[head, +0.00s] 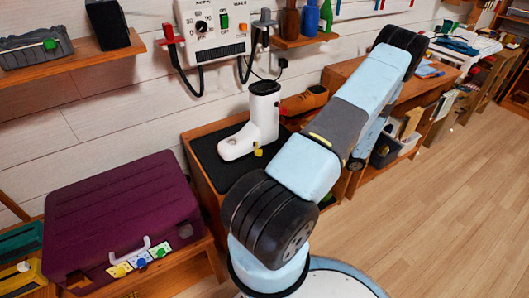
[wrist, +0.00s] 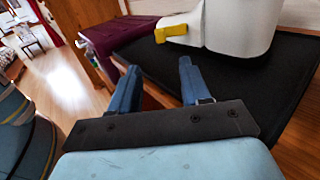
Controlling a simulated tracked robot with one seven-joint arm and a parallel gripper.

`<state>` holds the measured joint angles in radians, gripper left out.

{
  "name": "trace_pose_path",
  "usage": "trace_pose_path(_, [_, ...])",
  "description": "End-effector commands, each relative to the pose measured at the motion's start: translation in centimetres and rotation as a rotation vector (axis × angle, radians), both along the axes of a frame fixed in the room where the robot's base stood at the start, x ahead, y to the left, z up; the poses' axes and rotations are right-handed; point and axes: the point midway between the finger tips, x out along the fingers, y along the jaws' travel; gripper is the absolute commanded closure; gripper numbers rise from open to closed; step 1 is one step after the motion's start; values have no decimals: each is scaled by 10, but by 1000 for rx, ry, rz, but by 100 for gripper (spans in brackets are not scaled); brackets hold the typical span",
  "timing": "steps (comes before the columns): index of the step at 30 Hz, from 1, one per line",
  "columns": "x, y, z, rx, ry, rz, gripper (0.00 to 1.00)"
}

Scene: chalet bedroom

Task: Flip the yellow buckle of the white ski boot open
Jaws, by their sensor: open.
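The white ski boot (head: 262,118) stands upright on a black mat (head: 209,160) on a wooden bench, toe to the left. Its yellow buckle (head: 258,152) is a small piece low on the boot's near side. In the wrist view the boot (wrist: 236,25) fills the upper right and the buckle (wrist: 171,33) juts out to its left. My gripper (wrist: 158,75) is open and empty, its two blue fingers apart, pointing toward the mat. The buckle is beyond the fingertips, not touched. In the head view my gripper is hidden behind my arm.
A purple suitcase (head: 118,215) lies left of the boot. A white control box (head: 213,28) with hanging cables is on the wall behind it. A brown shoe (head: 306,100) sits right of the boot. Open wooden floor (head: 430,210) is at the right.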

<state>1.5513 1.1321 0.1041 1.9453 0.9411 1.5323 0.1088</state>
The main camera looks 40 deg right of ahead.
Motion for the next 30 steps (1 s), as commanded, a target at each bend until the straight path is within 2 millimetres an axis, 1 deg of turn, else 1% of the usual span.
trace_pose_path(5, [12,10,0,4,-3,-2,53])
trace_pose_path(21, [82,68,0,3,-2,0,53])
trace_pose_path(25, [95,77,0,2,-1,-1,53])
trace_pose_path(30, [104,85,0,1,-2,-2,53])
